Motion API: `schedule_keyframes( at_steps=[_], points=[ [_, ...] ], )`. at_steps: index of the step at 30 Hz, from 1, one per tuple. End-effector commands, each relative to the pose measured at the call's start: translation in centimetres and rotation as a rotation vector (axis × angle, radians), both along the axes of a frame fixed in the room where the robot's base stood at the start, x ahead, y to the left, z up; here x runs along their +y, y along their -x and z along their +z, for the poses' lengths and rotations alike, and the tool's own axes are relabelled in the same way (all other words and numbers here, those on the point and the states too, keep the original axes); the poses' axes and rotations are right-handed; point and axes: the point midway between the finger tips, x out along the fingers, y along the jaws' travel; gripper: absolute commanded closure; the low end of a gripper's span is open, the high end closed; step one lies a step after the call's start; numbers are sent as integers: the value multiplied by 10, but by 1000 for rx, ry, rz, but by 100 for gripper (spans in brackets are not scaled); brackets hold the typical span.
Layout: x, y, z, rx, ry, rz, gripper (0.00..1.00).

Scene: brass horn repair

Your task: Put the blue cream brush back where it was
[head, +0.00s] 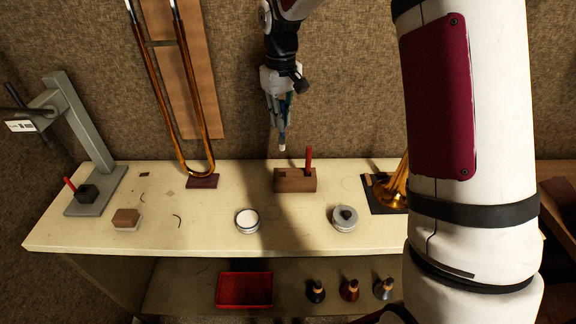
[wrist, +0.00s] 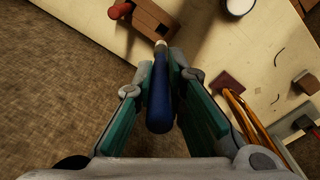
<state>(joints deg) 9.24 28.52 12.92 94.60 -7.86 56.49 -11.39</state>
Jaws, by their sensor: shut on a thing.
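My gripper (head: 281,108) is shut on the blue cream brush and holds it in the air above the back of the bench. In the wrist view the brush (wrist: 160,90) has a dark blue handle between the green finger pads, its pale tip pointing away from my gripper. In the head view its pale tip (head: 282,142) hangs down above the wooden block holder (head: 287,181), apart from it. A red-handled brush (head: 308,160) stands upright in the holder's right side. The holder (wrist: 152,18) also shows in the wrist view, near the brush tip.
A slide (head: 195,120) rises behind. A red tray (head: 245,290) sits below.

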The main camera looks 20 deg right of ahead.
Motion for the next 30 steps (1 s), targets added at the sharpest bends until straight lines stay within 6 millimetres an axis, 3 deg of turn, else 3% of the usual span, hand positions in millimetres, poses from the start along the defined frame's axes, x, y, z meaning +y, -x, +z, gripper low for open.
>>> schedule_keyframes(
  at_steps=[3,9,17,24,30],
  points=[
    [0,0,-33,5,1,0,100],
    [0,-1,-74,3,1,1,100],
    [0,0,-95,2,2,0,100],
    [0,-1,-132,2,2,1,100],
    [0,0,-139,-1,2,1,100]
  ],
)
